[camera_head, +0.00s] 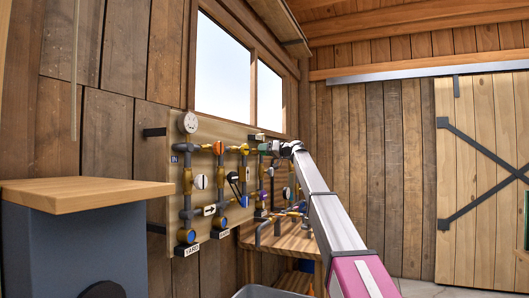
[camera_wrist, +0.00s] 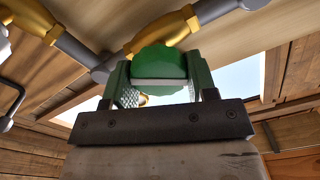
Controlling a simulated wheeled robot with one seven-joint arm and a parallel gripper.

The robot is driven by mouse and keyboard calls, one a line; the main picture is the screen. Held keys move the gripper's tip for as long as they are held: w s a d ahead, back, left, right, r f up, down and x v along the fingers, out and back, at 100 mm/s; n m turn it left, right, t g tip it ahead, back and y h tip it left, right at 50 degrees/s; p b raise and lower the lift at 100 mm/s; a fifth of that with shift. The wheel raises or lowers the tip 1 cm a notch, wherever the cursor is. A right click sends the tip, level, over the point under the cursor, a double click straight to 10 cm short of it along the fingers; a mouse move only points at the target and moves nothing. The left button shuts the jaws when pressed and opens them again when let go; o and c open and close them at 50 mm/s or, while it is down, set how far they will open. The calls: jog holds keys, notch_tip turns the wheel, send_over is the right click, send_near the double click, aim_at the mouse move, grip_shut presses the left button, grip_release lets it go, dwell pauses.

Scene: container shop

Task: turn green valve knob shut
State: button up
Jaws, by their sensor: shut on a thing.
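The green valve knob (camera_wrist: 160,66) is round with a pale bar across it and sits on a brass valve body of the pipework in the wrist view. My gripper (camera_wrist: 160,84) is shut on the knob, one green finger on each side of it. In the head view my gripper (camera_head: 278,147) is at the upper right of the pipe panel (camera_head: 176,200), at the end of my outstretched arm. A little green (camera_head: 264,147) shows there, but it is too small to tell knob from fingers.
A wooden bench (camera_head: 262,238) stands below. A grey cabinet with a wooden top (camera_head: 85,193) is at the near left.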

jog(key=m, duration=0.5)
jog(key=shift+f+m, duration=0.1)
jog(key=shift+m, duration=0.2)
jog(key=m, duration=0.5)
jog(key=shift+w+f+m, duration=0.1)
jog(key=shift+m, duration=0.2)
jog(key=o, duration=0.9)
jog(key=shift+o, duration=0.2)
jog(key=shift+d, duration=0.1)
jog(key=v, duration=1)
jog(key=shift+d, duration=0.35)
